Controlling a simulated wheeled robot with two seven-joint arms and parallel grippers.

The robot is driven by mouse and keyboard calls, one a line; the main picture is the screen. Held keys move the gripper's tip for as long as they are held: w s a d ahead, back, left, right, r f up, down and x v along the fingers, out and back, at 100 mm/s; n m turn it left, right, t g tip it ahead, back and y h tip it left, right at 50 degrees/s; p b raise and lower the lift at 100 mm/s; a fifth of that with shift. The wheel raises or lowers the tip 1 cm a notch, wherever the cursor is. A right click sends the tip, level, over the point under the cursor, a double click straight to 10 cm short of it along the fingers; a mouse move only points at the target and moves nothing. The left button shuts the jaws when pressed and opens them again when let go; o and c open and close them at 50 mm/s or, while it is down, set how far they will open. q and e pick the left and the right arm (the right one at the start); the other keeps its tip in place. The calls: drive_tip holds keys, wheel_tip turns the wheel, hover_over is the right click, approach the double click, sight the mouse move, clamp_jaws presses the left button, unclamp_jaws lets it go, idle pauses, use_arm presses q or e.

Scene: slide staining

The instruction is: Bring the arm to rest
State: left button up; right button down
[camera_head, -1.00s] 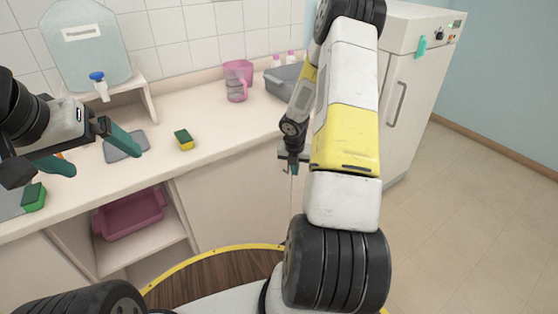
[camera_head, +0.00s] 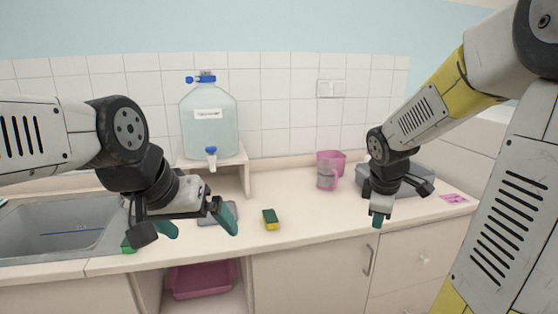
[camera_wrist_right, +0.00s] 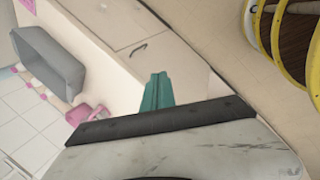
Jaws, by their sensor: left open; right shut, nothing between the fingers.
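My left gripper (camera_head: 200,225) is at the left in the head view, over the counter by the sink. Its teal fingers stand apart with nothing between them. My right gripper (camera_head: 377,219) is at the right in the head view, pointing down in front of the counter's front edge. Its teal fingers are together and empty. In the right wrist view the shut teal fingers (camera_wrist_right: 156,91) show against the pale cabinet front.
A sink (camera_head: 60,228) is at the left. A pink tub (camera_head: 200,280) sits on the shelf below.

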drive_tip(key=s+a+r+m+t+y, duration=0.1)
drive_tip(key=s+a+r+m+y, duration=0.1)
drive_tip(key=s+a+r+m, duration=0.2)
drive_tip(key=s+a+r+m+t+y, duration=0.1)
drive_tip(key=s+a+r+m, duration=0.3)
drive_tip(key=s, duration=0.7)
drive_tip(key=a+m+y, duration=0.1)
drive_tip(key=a+m, duration=0.1)
drive_tip(key=m, duration=0.2)
drive_tip(key=shift+s+a+r, duration=0.25)
drive_tip(key=shift+a+r, duration=0.05)
drive_tip(key=shift+r, duration=0.05)
